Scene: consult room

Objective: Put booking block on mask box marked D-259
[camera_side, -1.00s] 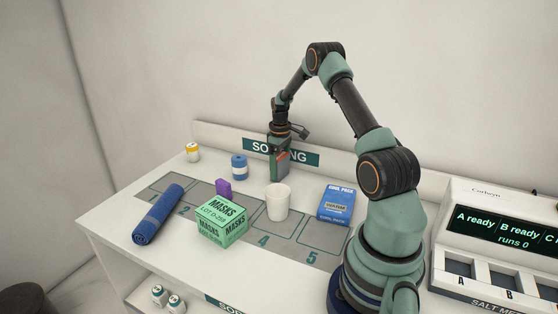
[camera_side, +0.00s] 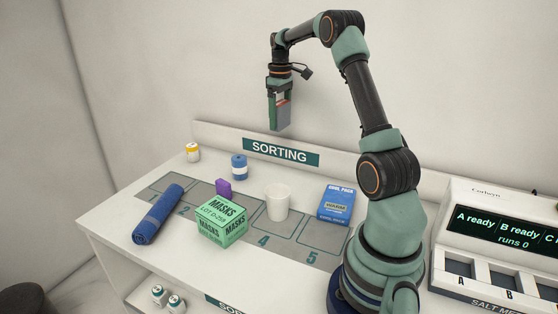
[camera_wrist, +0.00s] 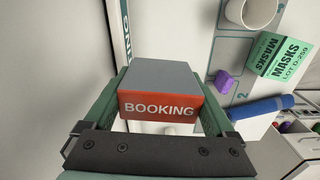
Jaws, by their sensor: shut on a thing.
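My gripper (camera_side: 279,114) is raised in the air above the back of the table, in front of the wall. It is shut on the booking block, a grey block with a red-orange face (camera_side: 281,97). In the wrist view the block (camera_wrist: 160,106) sits between the two green fingers, with BOOKING readable on its red face. The mask box (camera_side: 221,222) is green, marked MASKS LOT D-259, and stands on the sorting table to the lower left of my gripper. It also shows at the right in the wrist view (camera_wrist: 284,60). Its top is bare.
A purple block (camera_side: 223,187) stands right behind the mask box. A white cup (camera_side: 277,203) and a blue cool pack box (camera_side: 336,205) stand to its right. A blue roll (camera_side: 158,214) lies to its left. Two small bottles (camera_side: 239,167) (camera_side: 193,152) stand at the back.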

